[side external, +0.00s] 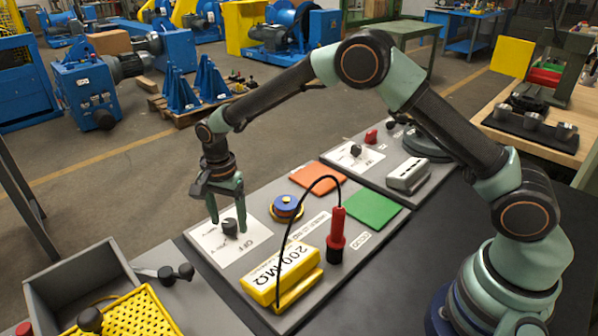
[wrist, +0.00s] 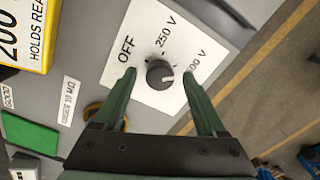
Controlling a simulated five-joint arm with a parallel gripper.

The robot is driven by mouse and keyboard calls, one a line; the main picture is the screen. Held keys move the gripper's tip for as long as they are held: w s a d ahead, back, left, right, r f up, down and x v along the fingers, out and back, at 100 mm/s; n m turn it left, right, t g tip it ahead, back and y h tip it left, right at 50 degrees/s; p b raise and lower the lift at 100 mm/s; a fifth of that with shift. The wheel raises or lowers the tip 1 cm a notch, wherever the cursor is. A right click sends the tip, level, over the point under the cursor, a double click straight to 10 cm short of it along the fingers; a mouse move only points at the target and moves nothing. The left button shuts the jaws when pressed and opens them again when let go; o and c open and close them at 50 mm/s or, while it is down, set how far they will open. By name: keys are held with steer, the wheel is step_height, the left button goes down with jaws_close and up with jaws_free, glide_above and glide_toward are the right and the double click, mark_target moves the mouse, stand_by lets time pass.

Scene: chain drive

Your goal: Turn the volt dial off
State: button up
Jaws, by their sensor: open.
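The volt dial is a round dark knob (wrist: 160,74) on a white plate (wrist: 115,80) marked OFF, 250 V and a partly covered "00 V". A pale line on the knob points right, towards the "00 V" side and away from OFF. In the side view the knob (side external: 230,228) stands on its white plate (side external: 252,238). My gripper (side external: 228,212) points down just over the knob. In the wrist view my gripper (wrist: 158,71) is open, one green finger on each side of the knob, with gaps showing. I cannot tell the exact height.
A grey bin (side external: 75,272) stands at lower left.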

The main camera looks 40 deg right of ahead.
steer(key=shift+f, duration=0.25)
jaws_close()
